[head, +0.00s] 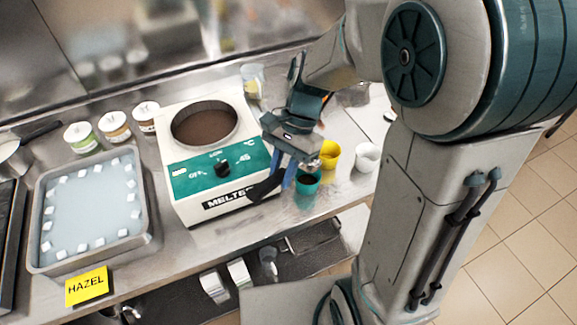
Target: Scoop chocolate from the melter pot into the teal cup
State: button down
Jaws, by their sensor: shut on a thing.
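The melter pot (205,122) is a round metal well with brown chocolate in it, set in the top of a white and teal melter (225,172). The teal cup (307,182) stands on the counter to the right of the melter, close to my gripper. My gripper (276,184) points down between the melter's front right corner and the teal cup. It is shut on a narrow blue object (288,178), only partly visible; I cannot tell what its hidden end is. The fingers partly hide the melter's right edge.
A yellow cup (329,154) and a white cup (367,157) stand just behind and right of the teal cup. A clear container (252,80) is behind. A tray with white cubes (42,262) and several small tubs (81,138) are at left. The counter's front edge is near.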

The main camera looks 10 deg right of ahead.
jog(key=t+h, duration=0.1)
jog(key=s+a+f+t+h, duration=0.1)
jog(key=f+t+h+b, duration=0.1)
jog(key=shift+s+a, duration=0.2)
jog(key=shift+a, duration=0.05)
jog(key=shift+r, duration=0.1)
dwell(0.8)
